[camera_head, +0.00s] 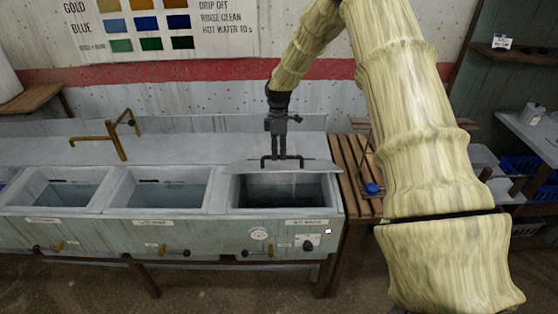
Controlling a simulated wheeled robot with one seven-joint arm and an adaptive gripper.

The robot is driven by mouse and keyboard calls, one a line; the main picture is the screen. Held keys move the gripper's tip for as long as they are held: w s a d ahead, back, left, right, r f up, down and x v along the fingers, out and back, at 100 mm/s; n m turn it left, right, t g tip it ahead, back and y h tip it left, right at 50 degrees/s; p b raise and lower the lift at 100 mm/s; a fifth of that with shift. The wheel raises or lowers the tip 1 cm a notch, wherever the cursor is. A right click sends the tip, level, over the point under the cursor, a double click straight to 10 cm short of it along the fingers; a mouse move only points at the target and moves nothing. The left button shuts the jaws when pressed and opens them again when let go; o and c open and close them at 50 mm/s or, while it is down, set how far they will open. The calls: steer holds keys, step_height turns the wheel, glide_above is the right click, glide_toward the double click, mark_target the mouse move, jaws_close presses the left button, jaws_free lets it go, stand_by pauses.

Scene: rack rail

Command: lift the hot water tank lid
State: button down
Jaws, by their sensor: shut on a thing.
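The hot water tank (235,195) is the rightmost basin of the long trough, with a label reading hot water on its front. Its lid (325,166) is a flat grey plate with a dark bar handle. The lid appears over the rear part of the tank, and the dark inside shows in front of and below it. My gripper (283,157) points down over the lid and is shut on its handle. The fingertips are small in this view. I cannot tell exactly how high the lid is above the rim.
Two more open basins (157,190) stand to the left, with a brass tap (113,140) behind them. A slatted wooden bench (350,165) with a blue-ended item (373,188) adjoins the tank's right. Shelves with bins stand at far right.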

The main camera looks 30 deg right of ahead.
steer(key=shift+w+d+r, duration=0.6)
steer(key=shift+w+r, duration=0.15)
steer(key=shift+w, duration=0.2)
steer(key=shift+w+d+r, duration=0.6)
steer(key=shift+w+r, duration=0.15)
steer(key=shift+w, duration=0.15)
steer(key=c, duration=1.5)
jaws_free()
steer(key=shift+w+f, duration=0.1)
steer(key=shift+f, duration=0.05)
steer(key=shift+o, duration=0.2)
steer(key=shift+w+d+f, duration=0.1)
steer(key=shift+w+f, duration=0.05)
steer(key=shift+w, duration=0.1)
step_height(320, 180, up, 12)
steer(key=w+d, duration=0.1)
steer(key=shift+w, duration=0.4)
steer(key=shift+d+f, duration=0.1)
steer(key=shift+d, duration=0.05)
